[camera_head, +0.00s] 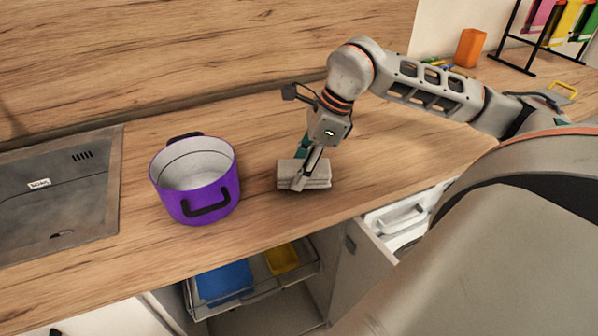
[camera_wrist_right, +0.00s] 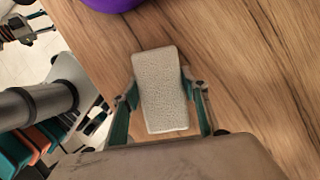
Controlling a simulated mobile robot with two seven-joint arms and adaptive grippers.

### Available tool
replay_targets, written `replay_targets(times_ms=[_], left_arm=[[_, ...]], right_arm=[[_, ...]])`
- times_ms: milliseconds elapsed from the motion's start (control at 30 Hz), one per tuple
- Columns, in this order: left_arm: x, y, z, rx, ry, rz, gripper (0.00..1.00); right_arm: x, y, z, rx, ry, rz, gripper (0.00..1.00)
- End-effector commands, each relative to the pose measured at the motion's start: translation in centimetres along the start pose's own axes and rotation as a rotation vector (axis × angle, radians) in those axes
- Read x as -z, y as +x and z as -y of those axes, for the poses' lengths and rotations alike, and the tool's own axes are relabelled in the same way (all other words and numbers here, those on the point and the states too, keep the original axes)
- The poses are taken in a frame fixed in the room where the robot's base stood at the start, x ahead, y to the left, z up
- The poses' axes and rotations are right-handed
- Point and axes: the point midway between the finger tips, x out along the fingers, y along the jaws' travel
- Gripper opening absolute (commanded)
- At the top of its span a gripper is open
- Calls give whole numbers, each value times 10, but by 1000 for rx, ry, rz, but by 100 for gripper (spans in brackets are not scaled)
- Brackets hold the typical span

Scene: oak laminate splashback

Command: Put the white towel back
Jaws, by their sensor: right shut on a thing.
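The white towel (camera_head: 288,172) is a folded, light grey-white bundle on the wooden counter, to the right of the purple pot. My right gripper (camera_head: 299,178) reaches down onto it from above and is shut on it. In the right wrist view the towel (camera_wrist_right: 160,90) lies between the two green-sided fingers of my right gripper (camera_wrist_right: 160,100), one along each long side. I cannot tell whether the towel still rests on the counter or is slightly raised. My left gripper is not clearly seen in the head view.
A purple pot (camera_head: 207,190) with black handles stands left of the towel. Left of it is a dark hob or sink panel (camera_head: 50,190). Below the counter, an open pull-out basket (camera_head: 205,302) holds a blue item (camera_head: 222,281) and a yellow item (camera_head: 282,260). An orange container (camera_head: 469,48) stands at the back right.

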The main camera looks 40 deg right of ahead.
Motion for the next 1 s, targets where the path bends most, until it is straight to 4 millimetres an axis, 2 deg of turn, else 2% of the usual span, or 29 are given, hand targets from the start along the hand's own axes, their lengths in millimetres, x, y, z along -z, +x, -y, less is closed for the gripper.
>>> replay_targets(times_ms=[100, 467, 500, 567, 867, 1000], left_arm=[[-2, 1, 0, 1, 2, 2, 40], [-6, 2, 0, 0, 2, 6, 40], [-5, 2, 0, 1, 3, 6, 40], [-5, 2, 0, 1, 4, 6, 40], [-4, 2, 1, 2, 4, 5, 40], [-1, 1, 1, 2, 2, 2, 40]], right_arm=[[3, 8, 0, 1, 0, 1, 27], [5, 12, 0, 1, 0, 1, 27], [5, 12, 0, 0, 1, 0, 49], [4, 11, 0, 1, 0, 1, 61], [4, 10, 0, 1, 0, 1, 61], [3, 4, 1, 3, 0, 2, 61]])
